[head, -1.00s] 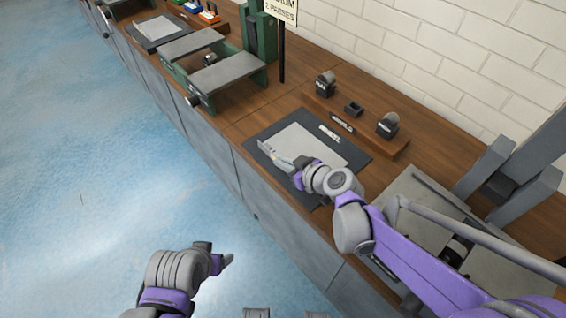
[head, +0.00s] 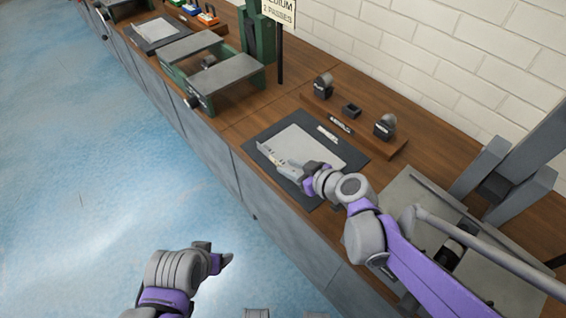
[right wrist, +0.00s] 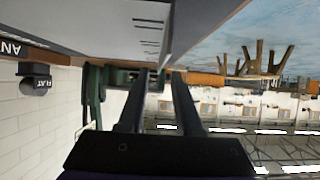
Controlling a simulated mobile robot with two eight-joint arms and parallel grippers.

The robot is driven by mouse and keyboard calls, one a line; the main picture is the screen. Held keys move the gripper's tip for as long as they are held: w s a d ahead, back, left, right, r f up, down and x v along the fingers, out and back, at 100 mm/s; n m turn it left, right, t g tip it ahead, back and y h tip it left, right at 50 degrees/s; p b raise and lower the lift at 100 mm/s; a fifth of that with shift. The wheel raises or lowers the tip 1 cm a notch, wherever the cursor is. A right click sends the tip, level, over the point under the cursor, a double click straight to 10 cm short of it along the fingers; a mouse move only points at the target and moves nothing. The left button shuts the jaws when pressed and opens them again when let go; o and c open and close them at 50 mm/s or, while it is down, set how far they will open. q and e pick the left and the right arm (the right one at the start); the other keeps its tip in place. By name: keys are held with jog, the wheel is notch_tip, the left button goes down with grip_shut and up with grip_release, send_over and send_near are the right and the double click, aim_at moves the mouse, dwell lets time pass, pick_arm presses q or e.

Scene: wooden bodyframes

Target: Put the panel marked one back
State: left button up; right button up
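A light grey panel (head: 301,143) lies on a dark mat (head: 352,157) on the bench. A pale strip with small dark marks runs along its near side. In the right wrist view the panel (right wrist: 125,22) fills the top, with several short dark lines on its face. My right gripper (head: 308,171) is at the panel's near right side. In the right wrist view its two fingers (right wrist: 164,74) are apart, with the panel's edge close to the tips; contact cannot be told. My left gripper (head: 228,260) hangs over the floor away from the bench; its fingertips are unclear.
A wooden rack (head: 388,150) with dark holders stands behind the mat. A green frame with grey plates (head: 226,76) stands to the left, beside a sign (head: 279,9) on a post. Grey equipment (head: 505,175) occupies the right. The floor in front is clear.

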pick_arm(q)
jog(key=shift+r, duration=0.35)
pick_arm(e)
jog(key=shift+v, duration=1.75)
